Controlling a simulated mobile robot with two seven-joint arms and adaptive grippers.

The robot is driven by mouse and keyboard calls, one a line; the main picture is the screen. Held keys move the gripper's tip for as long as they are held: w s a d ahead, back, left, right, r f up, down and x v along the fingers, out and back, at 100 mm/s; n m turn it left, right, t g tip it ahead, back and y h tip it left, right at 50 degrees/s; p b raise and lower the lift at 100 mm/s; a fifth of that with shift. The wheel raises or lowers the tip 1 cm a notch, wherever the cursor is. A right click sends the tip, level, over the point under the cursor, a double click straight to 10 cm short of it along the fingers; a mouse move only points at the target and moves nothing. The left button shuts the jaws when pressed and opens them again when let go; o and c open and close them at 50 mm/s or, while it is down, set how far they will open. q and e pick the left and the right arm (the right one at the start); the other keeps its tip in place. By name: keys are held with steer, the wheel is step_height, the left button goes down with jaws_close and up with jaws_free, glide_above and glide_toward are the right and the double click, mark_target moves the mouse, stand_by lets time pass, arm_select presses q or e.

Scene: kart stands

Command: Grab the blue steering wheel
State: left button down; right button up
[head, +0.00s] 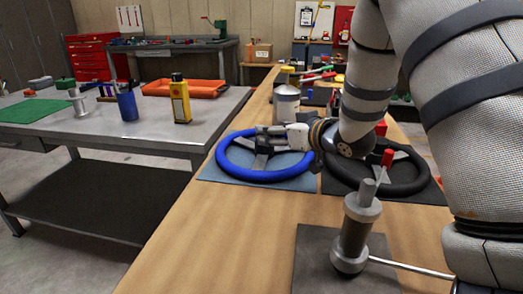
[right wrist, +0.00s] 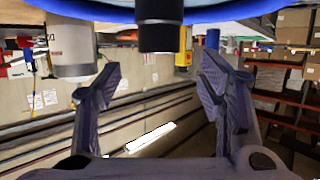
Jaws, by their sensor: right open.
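The blue steering wheel (head: 265,177) lies flat on a blue-grey mat (head: 213,172) on the wooden bench. My right arm comes in from the right, and its gripper (head: 272,131) is at the far side of the wheel, low over the hub and rim. In the right wrist view the right gripper (right wrist: 160,78) is open, with its two fingers apart. The blue rim (right wrist: 105,12) crosses the top there, with a dark cylinder beneath it, probably the hub. Whether the fingers touch the wheel cannot be told. My left gripper is not in view.
A black steering wheel (head: 385,189) lies beside it on a dark mat, partly behind my arm. A metal post (head: 355,230) with a lever stands in front. A silver canister (head: 286,105) stands behind the blue wheel. A grey table (head: 60,130) is at left.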

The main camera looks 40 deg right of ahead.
steer(key=x, duration=0.3)
steer(key=f+b+x, duration=0.1)
steer(key=x, duration=0.1)
steer(key=shift+w+d+f, duration=0.1)
steer(key=shift+w+f, duration=0.05)
steer(key=shift+f, duration=0.05)
steer(key=shift+w, duration=0.35)
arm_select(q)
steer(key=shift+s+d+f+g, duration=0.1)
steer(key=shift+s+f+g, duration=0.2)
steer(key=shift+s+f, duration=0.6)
arm_select(e)
steer(key=shift+r, duration=0.15)
jaws_close()
steer(key=shift+r, duration=0.1)
